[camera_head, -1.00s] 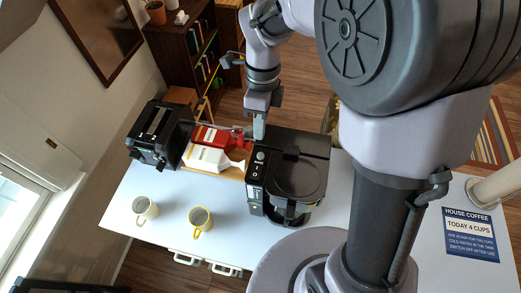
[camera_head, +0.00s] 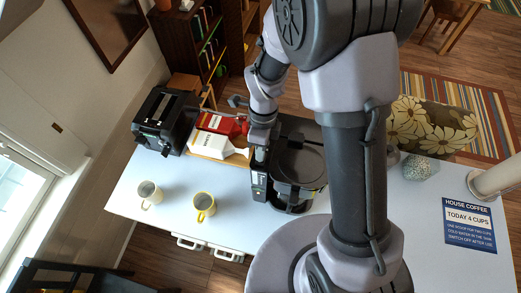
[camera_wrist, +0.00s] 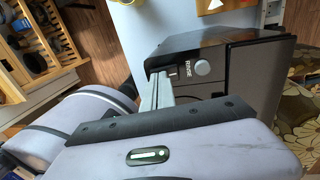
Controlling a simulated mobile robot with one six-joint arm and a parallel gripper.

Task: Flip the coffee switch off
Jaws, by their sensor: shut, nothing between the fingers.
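The black coffee maker (camera_head: 306,160) stands on the white table, with its glass jug on the front side. My gripper (camera_head: 260,158) is shut and empty, pointing down over the control strip at the coffee maker's left side. It covers the switch area in the head view.
A black toaster (camera_head: 166,118) and red and white packs (camera_head: 217,141) on a wooden board stand to the left. A blue coffee sign (camera_head: 469,226) lies right.

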